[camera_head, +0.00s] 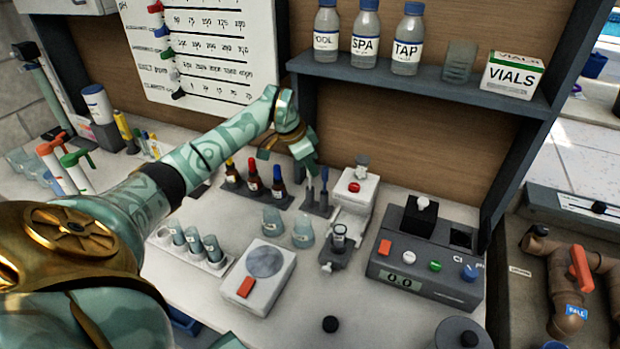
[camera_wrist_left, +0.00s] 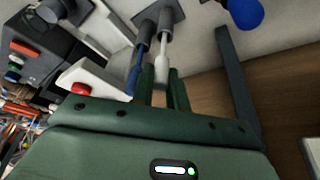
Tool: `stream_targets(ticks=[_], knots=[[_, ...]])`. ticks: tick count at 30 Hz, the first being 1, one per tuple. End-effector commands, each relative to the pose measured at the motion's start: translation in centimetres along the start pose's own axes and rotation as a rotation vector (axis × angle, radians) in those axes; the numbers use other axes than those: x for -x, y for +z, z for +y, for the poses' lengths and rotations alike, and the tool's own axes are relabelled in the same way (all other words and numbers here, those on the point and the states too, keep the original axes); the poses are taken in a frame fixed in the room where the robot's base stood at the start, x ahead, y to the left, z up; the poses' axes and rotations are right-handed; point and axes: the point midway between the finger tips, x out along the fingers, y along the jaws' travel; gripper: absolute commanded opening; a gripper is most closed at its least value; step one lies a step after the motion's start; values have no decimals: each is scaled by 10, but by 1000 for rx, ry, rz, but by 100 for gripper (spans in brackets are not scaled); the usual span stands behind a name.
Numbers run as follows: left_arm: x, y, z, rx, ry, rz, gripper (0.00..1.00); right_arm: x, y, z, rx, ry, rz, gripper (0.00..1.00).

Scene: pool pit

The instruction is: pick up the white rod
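The white rod (camera_wrist_left: 162,66) stands in a small dark holder (camera_wrist_left: 178,14) in the left wrist view. A blue rod (camera_wrist_left: 133,76) stands right beside it. In the head view the holder (camera_head: 317,209) sits at the back of the counter, with the white rod (camera_head: 309,187) on the left and the blue rod (camera_head: 324,182) on the right. My left gripper (camera_head: 300,158) is over the holder. In the left wrist view its two narrow green fingers (camera_wrist_left: 163,88) are apart, with the white rod's near end between them. Contact cannot be told. My right gripper is out of view.
Dropper bottles (camera_head: 253,178) stand left of the holder. A white device with a red knob (camera_head: 355,187) is just right of it, and a grey meter (camera_head: 425,262) is further right. A shelf (camera_head: 420,83) with bottles hangs behind. Small beakers (camera_head: 302,232) stand in front.

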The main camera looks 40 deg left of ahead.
Motion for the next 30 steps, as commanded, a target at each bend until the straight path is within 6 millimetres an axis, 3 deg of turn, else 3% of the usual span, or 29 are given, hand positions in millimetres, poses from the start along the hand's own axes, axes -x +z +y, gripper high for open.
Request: stream_targets(ticks=[8,15,21,30], knots=[[11,-5,0,-1,-2,2,2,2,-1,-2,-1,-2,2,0],[60,-25,-1,-2,-4,4,2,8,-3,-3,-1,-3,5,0],[88,-36,0,-1,-1,1,2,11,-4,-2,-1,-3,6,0],[93,-38,0,0,1,0,2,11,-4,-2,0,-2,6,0]])
